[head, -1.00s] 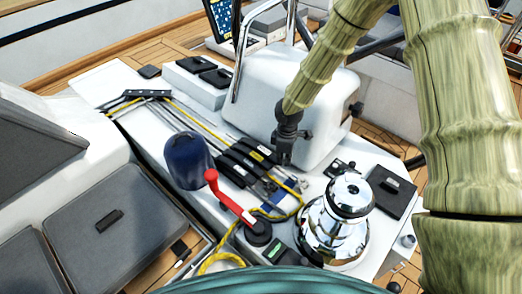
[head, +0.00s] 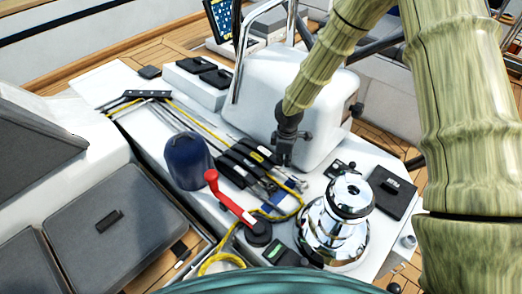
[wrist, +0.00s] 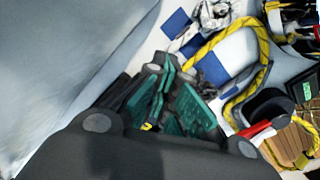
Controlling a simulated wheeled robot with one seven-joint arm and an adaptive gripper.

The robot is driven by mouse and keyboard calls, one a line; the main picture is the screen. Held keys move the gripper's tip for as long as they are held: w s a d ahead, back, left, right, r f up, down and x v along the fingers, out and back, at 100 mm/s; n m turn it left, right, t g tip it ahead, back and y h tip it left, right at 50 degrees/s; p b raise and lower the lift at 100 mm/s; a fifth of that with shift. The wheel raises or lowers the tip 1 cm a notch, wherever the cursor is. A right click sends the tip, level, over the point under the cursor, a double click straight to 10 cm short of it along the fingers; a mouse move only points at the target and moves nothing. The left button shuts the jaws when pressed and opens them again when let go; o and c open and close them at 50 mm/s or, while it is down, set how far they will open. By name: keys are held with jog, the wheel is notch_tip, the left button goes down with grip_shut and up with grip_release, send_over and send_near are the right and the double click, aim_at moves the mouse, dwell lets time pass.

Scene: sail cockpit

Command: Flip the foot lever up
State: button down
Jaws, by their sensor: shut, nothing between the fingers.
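A bank of black levers (head: 246,161) lies on the white cockpit top in the head view, with lines running into it. I cannot read any label, so I cannot tell which is the foot lever. The levers look folded down flat. My gripper (head: 284,158) is just to the right of the bank, pointing down. In the wrist view the teal fingers (wrist: 165,103) of my gripper are shut and empty. Whether they touch a lever cannot be told; the black gripper body hides the lower part of that view.
A red-handled winch crank (head: 232,205) and yellow rope (head: 225,262) lie in front. A chrome winch (head: 340,215) stands at right, a dark blue rounded object (head: 188,162) at left. A white housing (head: 300,95) rises behind my gripper. The grey hatch (head: 115,235) at left is clear.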

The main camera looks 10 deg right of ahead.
jog(key=shift+s+f, duration=0.3)
jog(key=shift+f, duration=0.2)
jog(key=shift+s+f, duration=0.25)
jog(key=shift+f, duration=0.2)
jog(key=shift+r, duration=0.1)
dwell(0.4)
jog(key=shift+w+a+r+p, duration=0.2)
jog(key=shift+w+r+p, duration=0.4)
jog(key=shift+r, duration=0.35)
jog(key=shift+w+a+r+p, duration=0.15)
jog(key=shift+w+r+p, duration=0.15)
jog(key=shift+r+p, duration=0.45)
jog(key=shift+w+a+r+p, duration=0.1)
jog(key=shift+w+r+p, duration=0.15)
jog(key=shift+r+p, duration=0.5)
jog(key=shift+r, duration=0.15)
jog(key=shift+a+r+p, duration=0.1)
jog(key=shift+r+p, duration=0.55)
jog(key=shift+r, duration=0.25)
